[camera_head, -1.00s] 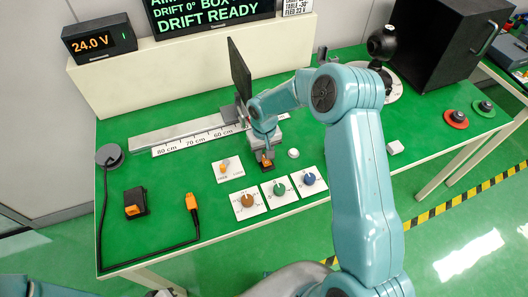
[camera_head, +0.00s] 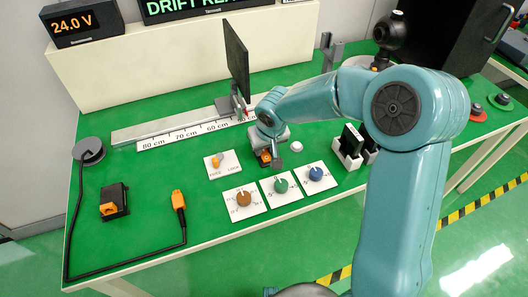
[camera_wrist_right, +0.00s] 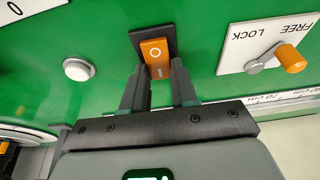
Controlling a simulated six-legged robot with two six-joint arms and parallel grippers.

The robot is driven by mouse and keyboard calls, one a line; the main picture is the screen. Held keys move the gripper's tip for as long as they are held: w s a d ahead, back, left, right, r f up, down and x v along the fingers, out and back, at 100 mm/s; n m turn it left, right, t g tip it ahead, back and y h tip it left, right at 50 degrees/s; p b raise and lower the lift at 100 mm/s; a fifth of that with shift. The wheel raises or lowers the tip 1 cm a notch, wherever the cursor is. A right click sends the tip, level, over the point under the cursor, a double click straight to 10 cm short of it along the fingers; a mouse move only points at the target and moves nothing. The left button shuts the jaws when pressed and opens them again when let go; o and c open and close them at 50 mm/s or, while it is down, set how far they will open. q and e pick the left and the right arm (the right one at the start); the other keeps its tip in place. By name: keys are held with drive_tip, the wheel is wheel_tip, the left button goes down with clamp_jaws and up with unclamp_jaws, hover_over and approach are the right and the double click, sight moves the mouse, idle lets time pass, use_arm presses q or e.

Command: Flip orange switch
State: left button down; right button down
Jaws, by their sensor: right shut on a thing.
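The orange switch (camera_wrist_right: 157,58) is a rocker marked O and I in a dark housing on the green table top. In the wrist view it sits between the two dark fingertips of my right gripper (camera_wrist_right: 160,78), which is shut on it. The fingers hide the lower sides of the switch. In the head view my right gripper (camera_head: 270,152) reaches down over the orange switch (camera_head: 265,157), which is partly hidden by it. My left gripper is not in view.
A FREE/LOCK lever (camera_head: 217,162) and a white button (camera_head: 296,147) flank the switch. Brown (camera_head: 244,198), green (camera_head: 281,186) and blue (camera_head: 316,174) knobs lie in front. A ruled rail (camera_head: 180,135) with a black panel (camera_head: 236,62) stands behind. A cable with an orange plug (camera_head: 178,200) lies left.

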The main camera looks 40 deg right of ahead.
drive_tip(key=shift+r, duration=0.1)
drive_tip(key=c, duration=1.2)
unclamp_jaws()
drive_tip(key=shift+c, duration=0.2)
drive_tip(key=o, duration=0.4)
drive_tip(key=shift+s, duration=0.1)
drive_tip(key=shift+c, duration=0.2)
drive_tip(key=p+v, duration=0.1)
drive_tip(key=v, duration=1.5)
drive_tip(key=shift+r+p, duration=0.2)
drive_tip(key=shift+p, duration=0.15)
drive_tip(key=shift+a, duration=0.1)
